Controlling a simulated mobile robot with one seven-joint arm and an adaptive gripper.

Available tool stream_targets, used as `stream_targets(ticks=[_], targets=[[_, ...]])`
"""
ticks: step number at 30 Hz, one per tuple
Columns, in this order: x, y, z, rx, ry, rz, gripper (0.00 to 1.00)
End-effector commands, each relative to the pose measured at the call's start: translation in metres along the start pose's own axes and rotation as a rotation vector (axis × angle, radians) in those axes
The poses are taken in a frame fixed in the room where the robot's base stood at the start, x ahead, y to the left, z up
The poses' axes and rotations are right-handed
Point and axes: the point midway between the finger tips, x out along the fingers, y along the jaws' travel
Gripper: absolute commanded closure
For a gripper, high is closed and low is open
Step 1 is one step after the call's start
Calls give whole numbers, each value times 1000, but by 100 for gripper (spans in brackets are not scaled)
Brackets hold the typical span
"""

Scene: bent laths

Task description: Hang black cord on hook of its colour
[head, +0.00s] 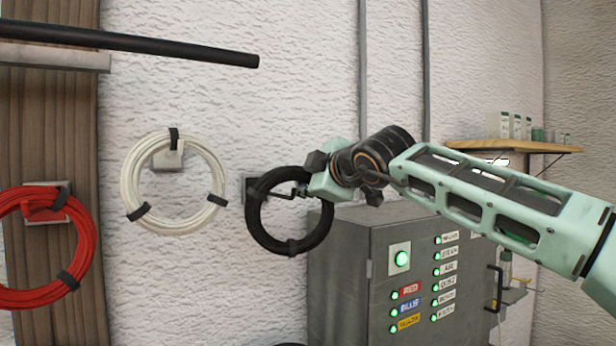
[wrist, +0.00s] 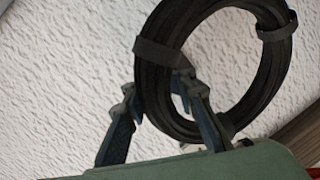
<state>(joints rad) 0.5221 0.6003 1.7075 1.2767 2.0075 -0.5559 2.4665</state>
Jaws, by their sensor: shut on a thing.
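The black cord (head: 257,231) is a coil bound with dark straps, in the middle of the head view. It hangs upright in front of a dark hook plate (head: 252,188) on the white wall. My gripper (head: 304,189) is at the coil's upper right side. In the wrist view my gripper (wrist: 160,98) has its two fingers on either side of the black cord (wrist: 152,75), shut on it.
A white coil (head: 131,172) hangs on a pale hook to the left, and a red coil (head: 75,248) on a red hook farther left. A grey control cabinet (head: 350,260) stands below my arm. A shelf (head: 510,146) is at the right. A black pipe (head: 150,45) juts in at upper left.

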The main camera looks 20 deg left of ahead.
Motion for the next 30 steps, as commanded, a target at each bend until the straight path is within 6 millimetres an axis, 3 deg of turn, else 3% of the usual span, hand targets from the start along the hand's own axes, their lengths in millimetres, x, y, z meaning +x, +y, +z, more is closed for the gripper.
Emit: stream_targets(ticks=[4,13,30], targets=[[8,3,-5,1,4,2,100],[20,-11,1,1,3,3,100],[24,-18,4,1,3,4,100]])
